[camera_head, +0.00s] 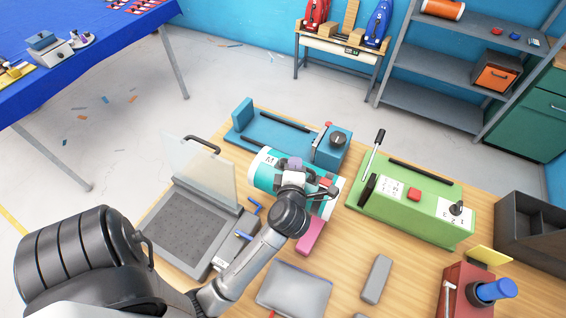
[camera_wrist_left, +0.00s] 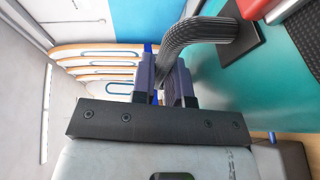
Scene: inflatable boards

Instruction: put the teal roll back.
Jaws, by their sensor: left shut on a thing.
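The teal roll (camera_head: 262,175), with a white band marked M, lies across the middle of the head view, just in front of the blue machine (camera_head: 270,130). My left gripper (camera_head: 294,172) is over its middle and covers part of it. In the left wrist view, the teal roll (camera_wrist_left: 285,75) fills the right side. There, my left gripper (camera_wrist_left: 162,78) is shut on the roll's dark ribbed handle (camera_wrist_left: 205,35). I cannot tell whether the roll touches the table. My right gripper is not in view.
A green machine (camera_head: 410,210) with an upright lever stands right of the roll. A grey machine (camera_head: 190,230) with a raised clear cover stands left. A grey pouch (camera_head: 295,290), a pink block (camera_head: 310,237) and a grey block (camera_head: 375,280) lie in front. A shelf rack (camera_head: 450,65) stands behind.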

